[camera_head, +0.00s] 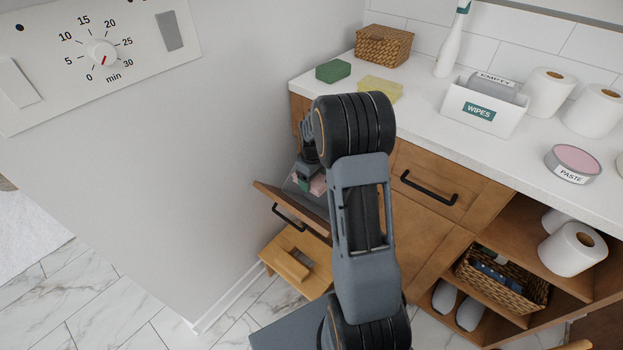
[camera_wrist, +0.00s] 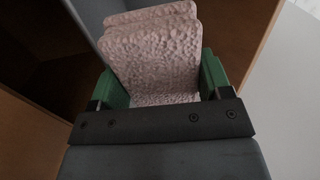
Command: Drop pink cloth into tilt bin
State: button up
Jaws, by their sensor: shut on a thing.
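The pink cloth (camera_wrist: 150,55) is folded and textured, and it sits between the green fingers of my gripper (camera_wrist: 163,82) in the wrist view. My gripper is shut on it. In the head view only a small bit of the cloth (camera_head: 318,185) shows beside my arm. The tilt bin (camera_head: 287,197) is a wooden front with a black handle, tipped open at the left end of the cabinet. My gripper and the cloth are at its opening. My arm hides much of the bin, and I cannot tell how deep the cloth sits.
A wooden step stool (camera_head: 295,262) stands on the floor below the bin. The grey wall (camera_head: 215,170) is close on the left. The white counter (camera_head: 420,120) above holds a green sponge (camera_head: 333,71), a yellow cloth (camera_head: 380,89) and a wipes box (camera_head: 484,108). Open shelves lie right.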

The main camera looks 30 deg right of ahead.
jog(key=o, duration=0.9)
jog(key=shift+o, duration=0.2)
notch_tip(320, 180, up, 4)
jog(key=shift+s+p, duration=0.15)
jog(key=shift+p, duration=0.4)
jog(key=s+r, duration=0.2)
jog(key=s+a+r+p, duration=0.1)
jog(key=s+r, duration=0.1)
jog(key=r, duration=0.1)
jog(key=shift+a, duration=0.1)
jog(key=s+a+r+p, duration=0.1)
jog(key=s+r, duration=0.3)
jog(key=s, duration=0.5)
jog(key=shift+a, duration=0.75)
jog(key=shift+s, duration=0.1)
